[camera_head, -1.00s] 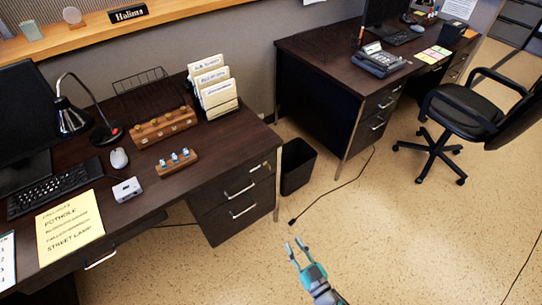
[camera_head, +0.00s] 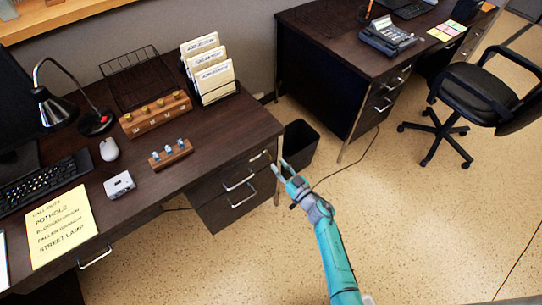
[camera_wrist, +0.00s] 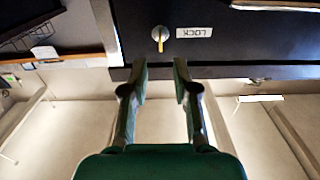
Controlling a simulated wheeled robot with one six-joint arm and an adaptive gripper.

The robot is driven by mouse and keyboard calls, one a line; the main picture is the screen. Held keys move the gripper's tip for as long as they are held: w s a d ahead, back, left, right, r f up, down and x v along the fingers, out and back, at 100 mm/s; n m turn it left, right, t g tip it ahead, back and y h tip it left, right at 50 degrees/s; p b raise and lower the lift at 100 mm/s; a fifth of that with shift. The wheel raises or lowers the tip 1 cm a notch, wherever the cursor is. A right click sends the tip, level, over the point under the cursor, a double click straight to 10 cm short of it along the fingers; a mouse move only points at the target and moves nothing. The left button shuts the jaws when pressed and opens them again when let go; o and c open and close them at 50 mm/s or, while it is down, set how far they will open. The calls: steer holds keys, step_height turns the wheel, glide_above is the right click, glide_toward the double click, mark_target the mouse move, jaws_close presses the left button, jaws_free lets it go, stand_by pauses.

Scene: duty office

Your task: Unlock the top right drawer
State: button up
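The top right drawer (camera_head: 228,178) is the dark upper drawer under the near desk's right end, and it looks shut. In the wrist view its front carries a round silver lock (camera_wrist: 159,34) with a narrow yellowish piece pointing down the picture. A white label reading LOCK (camera_wrist: 194,32) appears upside down beside it. My gripper (camera_head: 282,170) is by the drawer's right end in the head view. In the wrist view its two fingers (camera_wrist: 160,70) are apart with nothing between them, roughly in line with the lock and short of it.
The drawer's bar handle (camera_wrist: 275,6) is right of the lock in the wrist view. A black bin (camera_head: 300,143) stands beside the desk, close to my gripper. A second desk (camera_head: 335,50) and an office chair (camera_head: 475,95) are to the right. Open floor lies in front.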

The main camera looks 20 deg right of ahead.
steer(key=shift+x, duration=2.95)
steer(key=shift+a, duration=0.1)
jaws_close()
